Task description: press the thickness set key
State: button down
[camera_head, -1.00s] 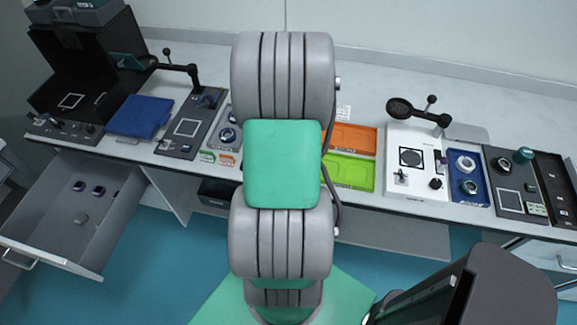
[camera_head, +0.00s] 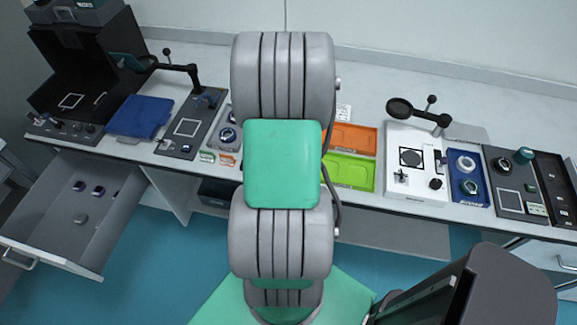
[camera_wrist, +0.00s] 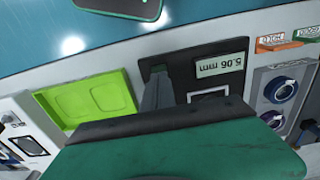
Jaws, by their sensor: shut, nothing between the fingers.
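A black thickness gauge panel (camera_wrist: 180,62) shows in the wrist view. Its display (camera_wrist: 222,64) reads 5.06 mm, upside down in the picture. A white-framed square (camera_wrist: 208,97) lies below the display, partly covered by my wrist. My gripper (camera_wrist: 157,80) is shut and empty, its grey fingers pointing at the panel left of the display. A small dark green key-like part (camera_wrist: 158,68) shows at the fingertips. I cannot tell whether they touch it. No set key label is readable. In the head view my arm hides the gauge and the gripper.
A lime green tray (camera_wrist: 92,97) lies left of the panel in the wrist view; it also shows in the head view (camera_head: 349,172), with an orange tray (camera_head: 352,138) behind it. A grey holder with blue-ringed parts (camera_wrist: 279,90) stands right. An open drawer (camera_head: 62,225) juts out at left.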

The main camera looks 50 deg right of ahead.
jog(key=shift+f+b, duration=0.65)
jog(key=shift+f, duration=0.25)
dwell(0.3)
notch_tip(320, 180, up, 8)
jog(key=p, duration=0.6)
dwell(0.4)
jog(key=s+a+f+n+g+y, duration=0.1)
jog(key=s+a+n+y, duration=0.1)
jog(key=s+a, duration=0.3)
jog(key=w+a+r+n+t, duration=0.2)
jog(key=a+r, duration=0.4)
jog(key=a, duration=0.3)
jog(key=w+a+r+n+t+h, duration=0.1)
jog(key=w+a+r+n, duration=0.4)
jog(key=w+a+r, duration=0.1)
jog(key=w+a+r+n+t+h, duration=0.1)
jog(key=w+a+r+n+t, duration=0.1)
jog(key=w+a+r+n, duration=0.2)
jog(key=w+a+r+b, duration=0.1)
jog(key=a+r, duration=0.2)
jog(key=a, duration=0.4)
jog(key=shift+a+r+t, duration=0.2)
jog(key=shift+a+t, duration=0.1)
jog(key=shift+a, duration=0.05)
